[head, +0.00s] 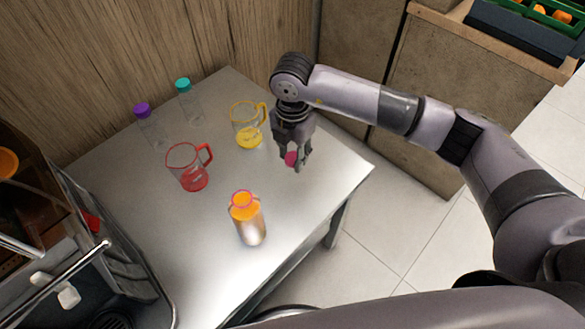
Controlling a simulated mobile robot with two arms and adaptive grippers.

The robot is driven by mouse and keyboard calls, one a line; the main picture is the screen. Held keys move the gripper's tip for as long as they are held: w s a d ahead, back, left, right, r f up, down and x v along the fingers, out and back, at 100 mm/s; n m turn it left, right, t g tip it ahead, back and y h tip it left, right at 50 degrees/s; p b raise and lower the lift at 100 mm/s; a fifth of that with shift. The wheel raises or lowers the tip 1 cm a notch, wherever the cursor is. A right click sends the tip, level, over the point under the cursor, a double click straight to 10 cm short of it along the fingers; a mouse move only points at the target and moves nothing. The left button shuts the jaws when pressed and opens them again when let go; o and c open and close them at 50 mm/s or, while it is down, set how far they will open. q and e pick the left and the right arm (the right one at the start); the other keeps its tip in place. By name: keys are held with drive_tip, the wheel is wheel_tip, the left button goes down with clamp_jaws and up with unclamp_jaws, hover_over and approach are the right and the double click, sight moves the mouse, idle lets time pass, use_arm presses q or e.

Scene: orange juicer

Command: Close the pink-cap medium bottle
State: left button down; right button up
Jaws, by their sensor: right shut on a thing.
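A medium bottle (250,226) stands upright on the metal table, with a pink ring at its open neck and orange showing at its top. The pink cap (291,158) is off the bottle, between the fingers of my right gripper (296,163). My right gripper points down and is shut on the cap, above the right part of the table, up and to the right of the bottle in the picture. My left gripper is not in view.
A red jug (188,168) and a yellow jug (247,126) stand behind the bottle. A purple-capped bottle (150,124) and a teal-capped bottle (188,102) stand at the back. A juicer machine (75,255) is at the left. The table's front (190,270) is clear.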

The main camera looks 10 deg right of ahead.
sight(293, 158)
wheel_tip(293, 158, up, 10)
idle(0.3)
idle(0.3)
drive_tip(key=s+d+r+m, duration=0.1)
drive_tip(key=s+d+m, duration=0.3)
drive_tip(key=m, duration=0.9)
drive_tip(key=s+d+r+m, duration=0.2)
drive_tip(key=s+d+m, duration=0.2)
drive_tip(key=m, duration=0.9)
drive_tip(key=shift+d+r+m, duration=0.25)
drive_tip(key=shift+d+m, duration=0.05)
drive_tip(key=shift+d, duration=0.2)
